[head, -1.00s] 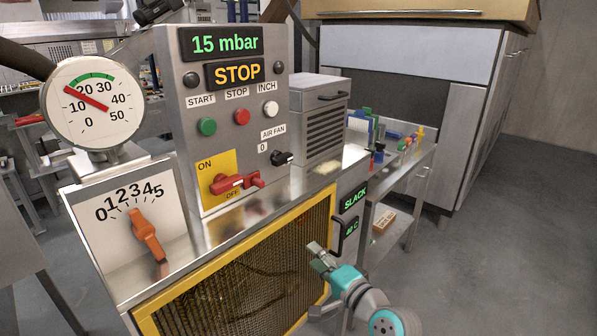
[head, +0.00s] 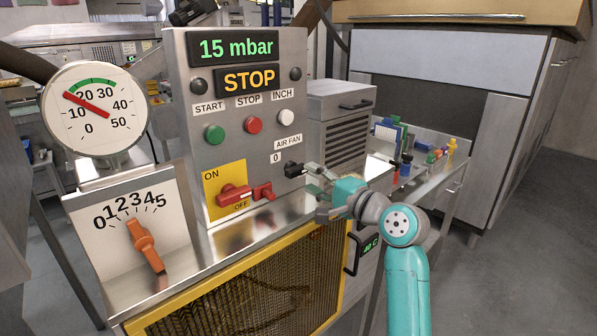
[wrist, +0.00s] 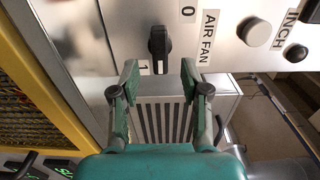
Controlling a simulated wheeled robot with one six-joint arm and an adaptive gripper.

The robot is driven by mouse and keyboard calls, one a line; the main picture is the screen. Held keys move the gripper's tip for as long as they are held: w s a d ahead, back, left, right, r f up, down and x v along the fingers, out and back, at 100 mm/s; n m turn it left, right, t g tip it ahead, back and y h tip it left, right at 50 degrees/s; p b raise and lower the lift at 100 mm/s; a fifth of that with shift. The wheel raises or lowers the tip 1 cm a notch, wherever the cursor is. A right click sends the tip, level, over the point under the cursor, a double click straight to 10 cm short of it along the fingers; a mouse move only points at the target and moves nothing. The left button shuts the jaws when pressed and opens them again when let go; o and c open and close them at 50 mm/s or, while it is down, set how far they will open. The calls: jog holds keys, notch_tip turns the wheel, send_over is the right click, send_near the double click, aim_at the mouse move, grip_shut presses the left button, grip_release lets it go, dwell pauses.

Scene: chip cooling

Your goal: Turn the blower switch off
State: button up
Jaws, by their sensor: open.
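The blower switch, a small black knob (head: 293,169) under the AIR FAN label (head: 288,143), is on the front of the steel control panel. In the wrist view the knob (wrist: 159,43) lies between a 0 and a 1, and its long end appears turned toward the 1 side. My gripper (head: 314,190) is open and empty, just in front and to the right of the knob in the head view. In the wrist view my gripper's fingers (wrist: 160,78) stand apart, with the knob ahead of the gap between them. I see no clear contact.
A red ON/OFF switch (head: 238,193) sits left of the knob, with green, red and white buttons above. The panel displays (head: 239,47) read 15 mbar and STOP. A louvred steel box (head: 342,125) stands right. Below is a yellow-framed mesh guard (head: 250,290).

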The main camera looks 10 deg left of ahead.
aim_at(300, 172)
jog(key=shift+x, duration=3)
grip_shut()
